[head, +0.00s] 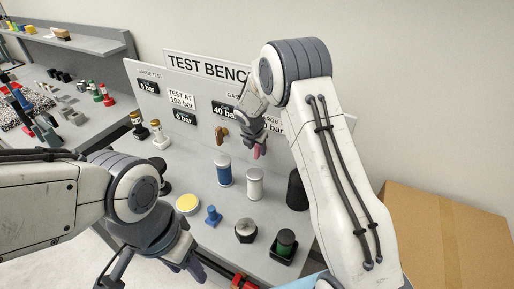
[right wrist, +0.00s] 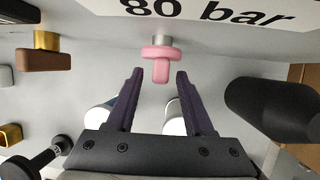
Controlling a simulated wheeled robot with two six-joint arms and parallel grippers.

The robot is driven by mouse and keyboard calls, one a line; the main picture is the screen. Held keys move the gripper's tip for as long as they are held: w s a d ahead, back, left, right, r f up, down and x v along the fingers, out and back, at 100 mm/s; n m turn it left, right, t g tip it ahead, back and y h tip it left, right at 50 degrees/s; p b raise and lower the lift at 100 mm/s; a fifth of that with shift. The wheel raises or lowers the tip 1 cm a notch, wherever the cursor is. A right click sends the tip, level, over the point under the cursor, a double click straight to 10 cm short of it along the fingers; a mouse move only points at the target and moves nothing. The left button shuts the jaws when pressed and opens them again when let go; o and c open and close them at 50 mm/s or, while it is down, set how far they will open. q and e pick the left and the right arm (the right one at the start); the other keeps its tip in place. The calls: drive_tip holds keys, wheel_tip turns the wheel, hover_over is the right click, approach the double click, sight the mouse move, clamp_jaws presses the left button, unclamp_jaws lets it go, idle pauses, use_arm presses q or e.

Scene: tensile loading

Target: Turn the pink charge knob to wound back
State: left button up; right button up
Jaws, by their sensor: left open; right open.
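The pink charge knob (right wrist: 160,56) sticks out from the grey panel under an "80 bar" sign in the right wrist view. In the head view the pink knob (head: 257,152) is partly hidden by my right gripper (head: 258,140). My right gripper also shows in the right wrist view (right wrist: 158,78), open, with its two dark fingers either side of the knob's line and their tips just short of it. My left gripper (head: 172,262) is low at the front left, open and away from the panel.
The test bench panel (head: 150,103) carries a brown knob (head: 221,135) left of the pink one. A cardboard box (head: 445,235) is at right.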

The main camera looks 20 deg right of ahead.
drive_tip(key=shift+w+d+f, duration=0.1)
drive_tip(key=shift+w+f, duration=0.15)
drive_tip(key=shift+f, duration=0.35)
clamp_jaws()
